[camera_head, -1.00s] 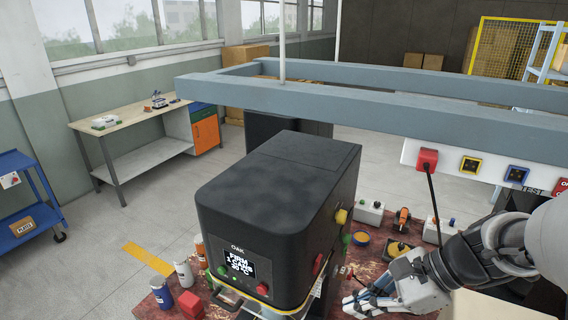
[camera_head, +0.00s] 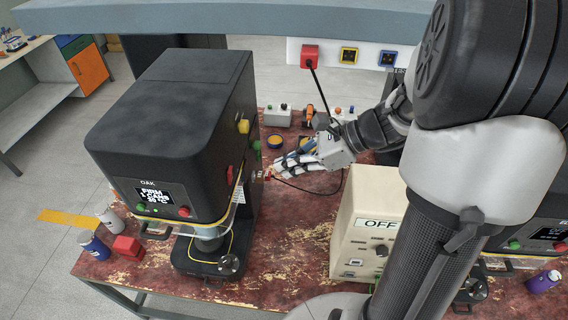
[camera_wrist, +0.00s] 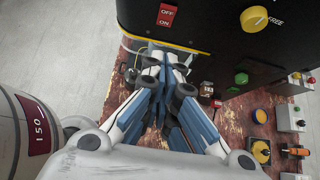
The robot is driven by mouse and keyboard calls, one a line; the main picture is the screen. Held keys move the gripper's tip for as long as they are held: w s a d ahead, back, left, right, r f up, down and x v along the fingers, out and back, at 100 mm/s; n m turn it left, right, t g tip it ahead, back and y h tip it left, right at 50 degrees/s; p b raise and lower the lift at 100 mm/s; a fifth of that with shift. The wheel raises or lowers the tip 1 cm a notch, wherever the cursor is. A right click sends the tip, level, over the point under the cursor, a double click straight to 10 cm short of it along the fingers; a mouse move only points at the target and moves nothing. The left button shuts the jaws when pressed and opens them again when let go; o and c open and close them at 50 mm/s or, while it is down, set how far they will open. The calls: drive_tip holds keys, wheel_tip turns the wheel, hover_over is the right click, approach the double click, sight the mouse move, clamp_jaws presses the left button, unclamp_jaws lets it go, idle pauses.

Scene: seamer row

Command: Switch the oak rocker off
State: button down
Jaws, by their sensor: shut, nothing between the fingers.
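The oak machine (camera_head: 165,110) is a black seamer marked OAK, standing on the worn red bench, with a lit display on its front. Its red rocker (camera_wrist: 167,15), marked OFF and ON, is on the side panel at the top of the wrist view; it also shows on the machine's right side in the head view (camera_head: 229,175). I cannot tell which half is pressed in. My gripper (camera_wrist: 166,72) is shut and empty, with its fingertips close to the panel below the rocker in the wrist view. In the head view my gripper (camera_head: 274,172) is beside the machine's right side.
A yellow knob (camera_wrist: 254,19) marked FREE and a green button (camera_wrist: 241,78) are right of the rocker. A cream box (camera_head: 362,225) marked OFF stands right of the machine. A cable runs from the red socket (camera_head: 310,56). Small control boxes stand behind my gripper.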

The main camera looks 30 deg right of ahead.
sight(232, 177)
drive_tip(key=w+a+f+b, duration=0.1)
drive_tip(key=w+a+f, duration=0.3)
drive_tip(key=a, duration=0.4)
drive_tip(key=shift+w, duration=0.7)
drive_tip(key=shift+w+a+r+p, duration=0.2)
drive_tip(key=shift+a+r+p, duration=0.2)
drive_tip(key=shift+r+p, duration=0.05)
drive_tip(key=shift+f, duration=0.2)
drive_tip(key=shift+r, duration=0.15)
